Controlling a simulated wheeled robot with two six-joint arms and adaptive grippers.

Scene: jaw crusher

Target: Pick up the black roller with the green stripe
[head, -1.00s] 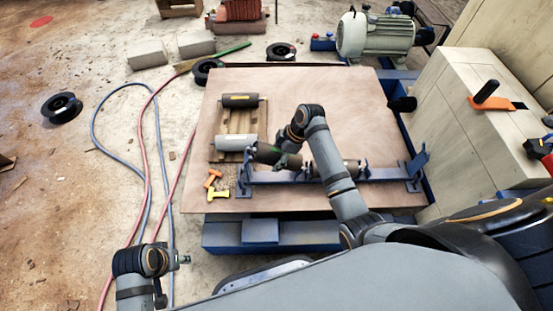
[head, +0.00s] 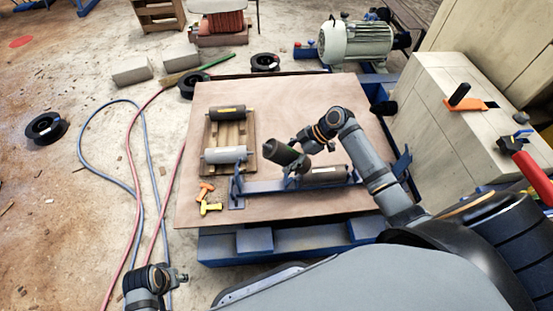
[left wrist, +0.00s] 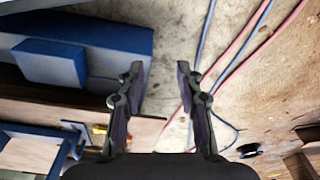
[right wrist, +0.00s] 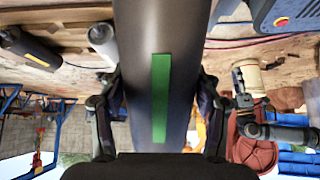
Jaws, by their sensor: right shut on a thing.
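The black roller with the green stripe (right wrist: 181,60) fills the middle of the right wrist view, between both fingers. My right gripper (right wrist: 160,100) is shut on it. In the head view the black roller (head: 281,154) is tilted, and my right gripper (head: 298,164) holds it above the blue frame (head: 270,187). Another dark roller (head: 325,174) lies in the frame just right of it. My left gripper (left wrist: 160,85) is open and empty; in the head view (head: 180,277) it is at the lower left, away from the table.
A wooden pallet (head: 249,135) on the board holds a black roller with a yellow stripe (head: 227,113) and a grey roller (head: 226,155). Orange and yellow pieces (head: 208,201) lie near the frame's left end. Hoses (head: 86,198) run over the floor at left.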

